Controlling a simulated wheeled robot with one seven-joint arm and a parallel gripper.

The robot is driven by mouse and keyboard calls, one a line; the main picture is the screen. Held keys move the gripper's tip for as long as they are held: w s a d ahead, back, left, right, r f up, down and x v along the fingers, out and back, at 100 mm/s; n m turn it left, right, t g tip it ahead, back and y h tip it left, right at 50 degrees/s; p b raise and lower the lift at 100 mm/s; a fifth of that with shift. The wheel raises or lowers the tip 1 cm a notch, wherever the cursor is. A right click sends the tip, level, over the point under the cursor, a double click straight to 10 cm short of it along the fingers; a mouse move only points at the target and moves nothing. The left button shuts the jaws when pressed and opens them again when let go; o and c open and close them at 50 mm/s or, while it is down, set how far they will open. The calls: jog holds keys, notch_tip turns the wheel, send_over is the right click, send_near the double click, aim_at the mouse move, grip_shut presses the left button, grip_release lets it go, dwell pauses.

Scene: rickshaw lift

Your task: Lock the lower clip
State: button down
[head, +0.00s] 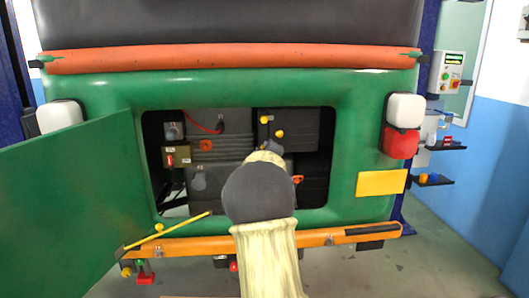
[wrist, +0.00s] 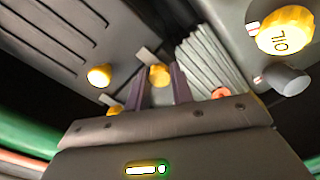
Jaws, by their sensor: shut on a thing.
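In the wrist view my gripper (wrist: 162,84) has its two dark purple fingers on either side of a small yellow knob (wrist: 160,74), shut on it. The knob appears to be the end of a clip, with a grey metal tab beside it; I cannot tell for sure that it is the lower clip. Another yellow knob (wrist: 99,75) sits on the grey box to the left. A further yellow piece is partly hidden behind the gripper body. In the head view my arm reaches into the engine bay and hides the fingers and the held knob.
A yellow oil cap (wrist: 285,30) and a grey cylinder (wrist: 287,80) lie right of the fingers. Ribbed grey parts are close behind. In the head view, the green door (head: 75,205) stands open at left, and the orange bumper (head: 330,238) runs below the opening.

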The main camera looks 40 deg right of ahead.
jog(key=c, duration=1.2)
grip_release()
jog(key=shift+s+a, duration=0.1)
jog(key=b+v, duration=0.2)
jog(key=v, duration=1.5)
jog(key=shift+b, duration=0.35)
jog(key=shift+a, duration=0.15)
